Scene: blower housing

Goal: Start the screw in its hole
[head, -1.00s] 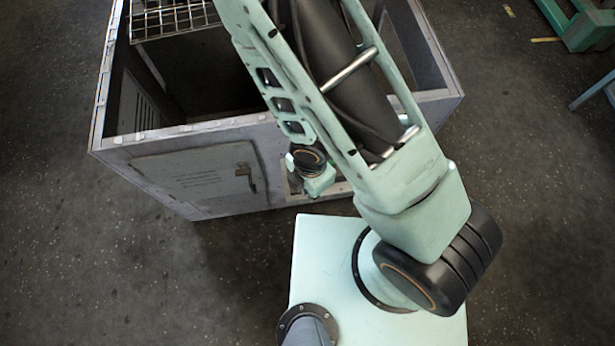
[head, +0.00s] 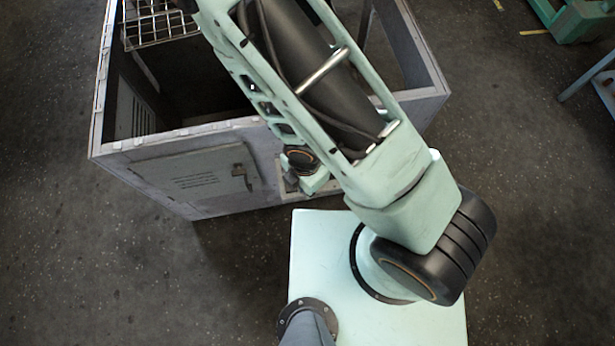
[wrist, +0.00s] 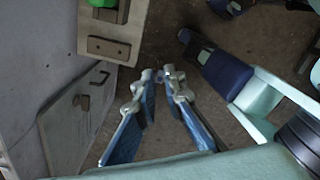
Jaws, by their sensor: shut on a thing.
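In the head view the gripper is mostly hidden by my arm, close to the front of the grey housing (head: 170,140). A pale block (wrist: 120,28) with a dark slot and a green piece (wrist: 98,18) stands beyond the fingertips, to the upper left, apart from them. I cannot make out the screw's hole.
The housing's front has a door (head: 205,178) with a dark handle; it also shows at the left of the wrist view (wrist: 75,120). A wire basket (head: 160,25) sits at its top left. A green stand (head: 575,18) is far right. Dark floor (head: 520,150) lies clear around.

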